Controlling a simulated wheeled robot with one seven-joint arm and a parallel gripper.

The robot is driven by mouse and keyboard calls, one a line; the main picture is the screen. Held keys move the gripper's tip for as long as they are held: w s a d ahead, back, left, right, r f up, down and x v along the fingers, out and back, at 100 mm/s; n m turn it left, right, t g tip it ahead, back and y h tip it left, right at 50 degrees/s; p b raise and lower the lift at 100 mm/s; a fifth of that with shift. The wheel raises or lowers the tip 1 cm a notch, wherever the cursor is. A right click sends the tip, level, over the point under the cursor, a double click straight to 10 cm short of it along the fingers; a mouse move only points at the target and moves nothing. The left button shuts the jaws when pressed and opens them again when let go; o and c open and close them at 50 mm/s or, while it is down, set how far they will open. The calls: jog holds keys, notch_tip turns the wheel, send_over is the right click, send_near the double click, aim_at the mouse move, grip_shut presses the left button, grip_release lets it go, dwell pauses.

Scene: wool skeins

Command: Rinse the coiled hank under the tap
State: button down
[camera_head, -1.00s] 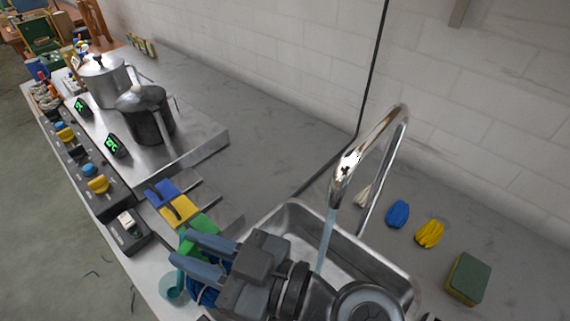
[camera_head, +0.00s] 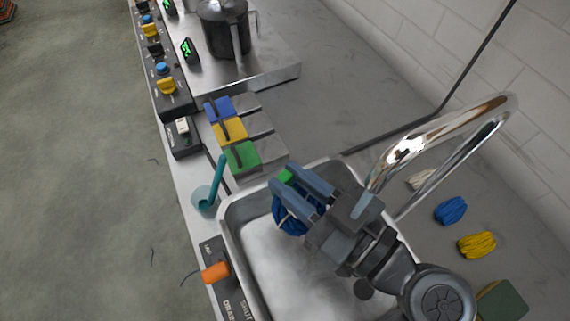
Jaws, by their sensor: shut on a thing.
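My gripper (camera_head: 283,192) is over the upper left part of the steel sink (camera_head: 231,225). It is shut on a coiled blue hank (camera_head: 288,216), which hangs below the fingers inside the sink's outline. A small green piece (camera_head: 286,176) shows at the fingertips; I cannot tell what it belongs to. The chrome tap (camera_head: 433,134) arches over the sink from the right. Its spout end is close above my wrist, and a short bit of pale blue water shows below it. Where the water lands is hidden or unclear.
A cup with a teal handle (camera_head: 207,196) stands left of the sink. Blue, yellow and green blocks (camera_head: 230,130) lie beyond it. A dark pot (camera_head: 224,30) stands on the hob. A blue skein (camera_head: 450,210), a yellow skein (camera_head: 477,245) and a sponge (camera_head: 502,301) lie right of the tap.

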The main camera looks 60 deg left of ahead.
notch_tip(320, 180, down, 3)
jog(key=shift+r+b, duration=0.1)
jog(key=shift+b, duration=0.5)
jog(key=shift+b+v, duration=0.3)
jog(key=shift+v, duration=1.1)
jog(key=shift+r, duration=0.15)
jog(key=shift+r, duration=0.4)
jog(key=shift+f+b, duration=0.45)
jog(key=shift+b, duration=0.4)
jog(key=shift+r, duration=0.2)
jog(key=shift+r, duration=0.25)
jog(key=shift+f+b, duration=0.45)
jog(key=shift+b, duration=0.3)
jog(key=shift+r, duration=0.45)
